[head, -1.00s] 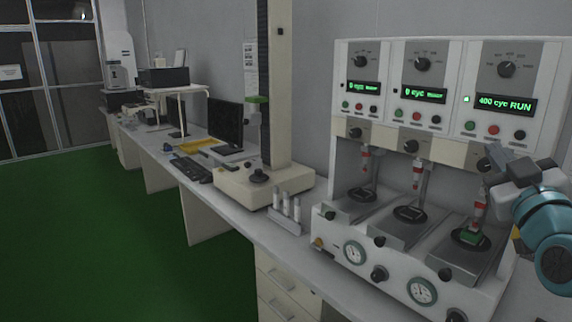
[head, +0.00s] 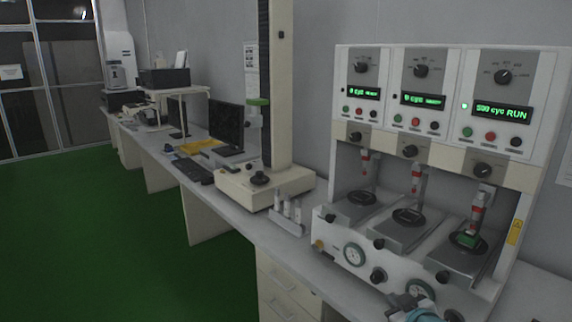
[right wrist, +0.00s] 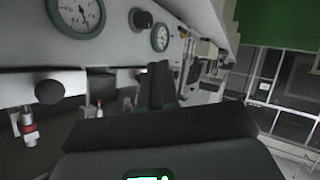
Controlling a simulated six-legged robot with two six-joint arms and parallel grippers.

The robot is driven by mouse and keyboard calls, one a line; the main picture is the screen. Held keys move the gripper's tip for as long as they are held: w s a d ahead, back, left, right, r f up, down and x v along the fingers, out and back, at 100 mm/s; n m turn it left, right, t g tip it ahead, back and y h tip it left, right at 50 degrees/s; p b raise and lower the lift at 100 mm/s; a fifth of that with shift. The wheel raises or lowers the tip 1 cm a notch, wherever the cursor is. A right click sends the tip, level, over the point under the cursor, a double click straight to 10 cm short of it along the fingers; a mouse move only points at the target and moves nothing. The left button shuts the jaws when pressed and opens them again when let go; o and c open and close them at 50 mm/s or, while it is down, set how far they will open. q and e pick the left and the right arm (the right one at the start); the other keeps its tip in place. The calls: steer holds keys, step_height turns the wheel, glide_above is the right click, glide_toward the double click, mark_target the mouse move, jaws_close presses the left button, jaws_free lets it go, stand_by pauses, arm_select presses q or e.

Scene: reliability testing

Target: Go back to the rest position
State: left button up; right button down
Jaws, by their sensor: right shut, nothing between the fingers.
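My right gripper (head: 400,302) is low at the bottom edge of the head view, in front of the lower panel of the white test machine (head: 330,222). In the right wrist view its two dark fingers (right wrist: 160,86) are together with nothing between them. The gripper partly covers the right-hand gauge (head: 421,289) in the head view. The machine's right display (head: 502,111) is lit and reads about 500 cyc RUN. My left gripper is not in view.
The bench runs away to the left with a small vial rack (head: 287,216), a tall column tester (head: 262,185), a keyboard (head: 194,171) and a monitor (head: 226,127). The green floor (head: 110,240) at left is clear. The machine front is close to my right gripper.

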steer(key=s+a+f+m+g+y, duration=0.1)
steer(key=s+a+f+g, duration=0.35)
steer(key=s+f, duration=0.5)
steer(key=s+a+f+m+g+y, duration=0.1)
steer(key=s+a+f+g, duration=0.35)
steer(key=f, duration=0.85)
steer(key=s+a+f+m+g, duration=0.1)
steer(key=s+a+f+m, duration=0.1)
steer(key=s, duration=0.8)
steer(key=s+a+f+m+g+p, duration=0.1)
steer(key=s+a+f+m+g, duration=0.1)
steer(key=s, duration=0.8)
steer(key=shift+a+f+m+g+y, duration=0.3)
steer(key=shift+f+m+y, duration=0.15)
steer(key=shift+f, duration=0.25)
